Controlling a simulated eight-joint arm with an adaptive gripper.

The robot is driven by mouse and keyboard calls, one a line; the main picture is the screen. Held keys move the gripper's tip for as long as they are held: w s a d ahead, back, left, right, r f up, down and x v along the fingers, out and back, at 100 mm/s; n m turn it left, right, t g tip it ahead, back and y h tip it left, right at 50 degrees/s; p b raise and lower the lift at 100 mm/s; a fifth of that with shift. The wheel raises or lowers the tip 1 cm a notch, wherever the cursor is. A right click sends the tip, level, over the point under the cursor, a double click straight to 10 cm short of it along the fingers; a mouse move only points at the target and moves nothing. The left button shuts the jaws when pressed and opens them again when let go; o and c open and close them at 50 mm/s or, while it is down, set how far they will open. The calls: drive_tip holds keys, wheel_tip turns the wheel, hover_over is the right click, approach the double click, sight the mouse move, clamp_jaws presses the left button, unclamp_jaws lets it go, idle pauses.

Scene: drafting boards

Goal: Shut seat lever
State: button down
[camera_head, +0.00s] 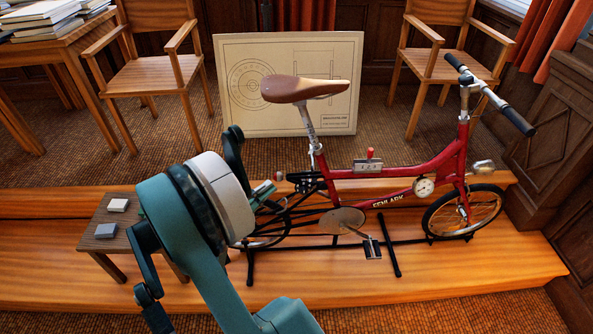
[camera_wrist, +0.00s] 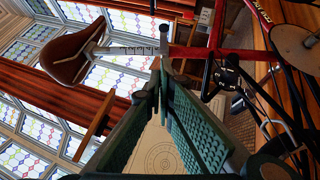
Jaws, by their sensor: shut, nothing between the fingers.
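The red bicycle (camera_head: 400,186) stands on a low wooden platform, its brown saddle (camera_head: 305,88) on a silver seat post (camera_head: 308,122). The saddle (camera_wrist: 72,55) and seat post (camera_wrist: 128,50) also show in the wrist view, lying sideways in the picture. The seat clamp (camera_head: 316,150) is at the post's foot; I cannot clearly make out the lever or its position. My gripper (camera_wrist: 160,78) is shut and empty, its green ribbed fingers meeting just below the post's clamp end in the wrist view. In the head view it is mostly hidden behind my wrist.
A small box with a red handle (camera_head: 368,163) sits on the frame tube. A drawing board (camera_head: 330,55) leans behind, between two wooden chairs. The platform's front (camera_head: 450,275) is clear.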

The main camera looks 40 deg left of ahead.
drive_tip(key=shift+w, duration=0.1)
drive_tip(key=d+b+x, duration=0.2)
drive_tip(key=b+x, duration=0.1)
drive_tip(key=x, duration=0.9)
drive_tip(key=shift+d+r, duration=0.25)
drive_tip(key=shift+d, duration=0.2)
